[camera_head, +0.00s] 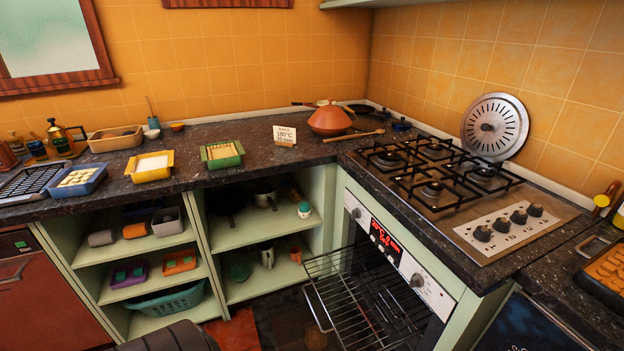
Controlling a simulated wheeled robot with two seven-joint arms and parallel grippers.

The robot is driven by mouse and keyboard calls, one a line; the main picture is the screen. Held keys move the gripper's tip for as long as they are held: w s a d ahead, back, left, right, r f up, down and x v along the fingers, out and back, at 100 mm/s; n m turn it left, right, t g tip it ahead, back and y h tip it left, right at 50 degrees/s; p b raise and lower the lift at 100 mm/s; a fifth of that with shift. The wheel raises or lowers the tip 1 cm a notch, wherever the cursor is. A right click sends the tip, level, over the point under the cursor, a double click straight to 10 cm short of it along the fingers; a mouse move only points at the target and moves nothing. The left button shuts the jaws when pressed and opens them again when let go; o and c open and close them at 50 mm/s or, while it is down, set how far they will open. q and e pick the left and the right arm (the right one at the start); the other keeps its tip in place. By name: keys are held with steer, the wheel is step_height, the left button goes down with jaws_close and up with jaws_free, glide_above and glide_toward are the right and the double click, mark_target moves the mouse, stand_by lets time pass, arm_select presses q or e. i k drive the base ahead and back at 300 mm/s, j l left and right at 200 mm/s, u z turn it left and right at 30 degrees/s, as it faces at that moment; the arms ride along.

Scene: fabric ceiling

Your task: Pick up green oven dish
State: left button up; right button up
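The green oven dish (237,160) sits on the dark countertop, left of the inner corner. It is rectangular, with a green rim, a yellowish side and pale contents. It stands apart from the yellow dish (153,177) to its left and the small white sign (284,136) to its right.
A blue dish (80,185) and a tan dish (116,145) stand further left on the dark countertop (200,190). Open shelves (258,228) lie below. The oven rack (365,300) juts out at the lower right, under the gas hob (440,175). Counter in front of the sign is clear.

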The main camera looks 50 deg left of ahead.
mark_target(225, 154)
steer(key=u, duration=1.45)
steer(key=z, duration=0.2)
